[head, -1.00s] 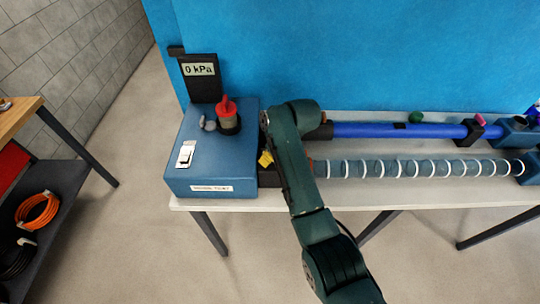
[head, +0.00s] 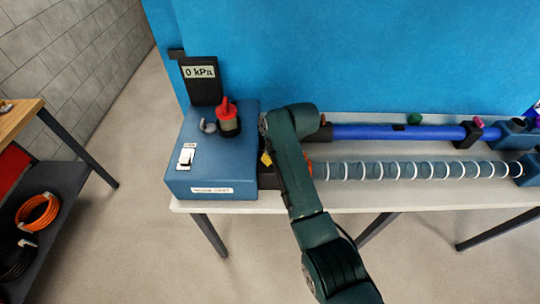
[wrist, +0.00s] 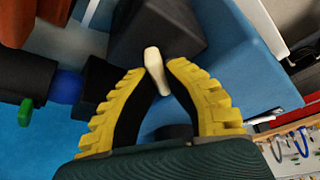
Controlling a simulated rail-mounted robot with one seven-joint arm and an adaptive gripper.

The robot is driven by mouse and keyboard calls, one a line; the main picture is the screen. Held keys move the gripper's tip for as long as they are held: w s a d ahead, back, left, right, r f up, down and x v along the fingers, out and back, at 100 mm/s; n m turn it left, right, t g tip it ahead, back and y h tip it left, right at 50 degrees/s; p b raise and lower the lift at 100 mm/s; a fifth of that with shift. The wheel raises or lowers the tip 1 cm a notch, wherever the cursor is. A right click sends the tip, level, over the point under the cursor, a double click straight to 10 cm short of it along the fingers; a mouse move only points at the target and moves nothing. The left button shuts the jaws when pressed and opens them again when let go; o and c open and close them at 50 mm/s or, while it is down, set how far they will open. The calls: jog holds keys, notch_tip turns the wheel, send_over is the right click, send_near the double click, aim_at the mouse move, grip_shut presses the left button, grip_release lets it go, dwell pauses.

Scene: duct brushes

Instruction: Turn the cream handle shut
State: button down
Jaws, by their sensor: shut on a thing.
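The cream handle (wrist: 153,62) shows in the wrist view as a short, rounded lever in front of a dark block (wrist: 160,30). My gripper (wrist: 157,73) has its two yellow ribbed fingers on either side of the handle, shut on it near the fingertips. In the head view, a yellow finger of my gripper (head: 266,159) shows beside the right end of the blue vacuum box (head: 225,178). My arm hides the handle and most of the dark block there.
A gauge (head: 200,72) reading 0 kPa stands behind the box. A red-topped knob (head: 226,108) and a white switch (head: 186,157) are on the box. A blue tube (head: 360,131) and a clear ringed duct (head: 430,170) run right along the white table (head: 370,203).

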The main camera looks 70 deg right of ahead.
jog(key=m+p, duration=0.1)
jog(key=p, duration=0.1)
jog(key=shift+a+r+m+h+p, duration=0.1)
jog(key=shift+r+m+h+p, duration=0.05)
jog(key=shift+m+h+p, duration=0.2)
jog(key=m+p, duration=0.2)
jog(key=shift+m+g+h+p, duration=0.35)
jog(key=shift+g+p, duration=0.05)
jog(key=m, duration=0.1)
jog(key=m+p, duration=0.1)
jog(key=m+g+h, duration=0.1)
jog(key=shift+f+p, duration=0.25)
jog(key=shift+p, duration=0.1)
jog(key=shift+f+m+g, duration=0.1)
jog(key=shift+m+g, duration=0.3)
jog(key=shift+m, duration=1)
jog(key=c, duration=1.1)
grip_release()
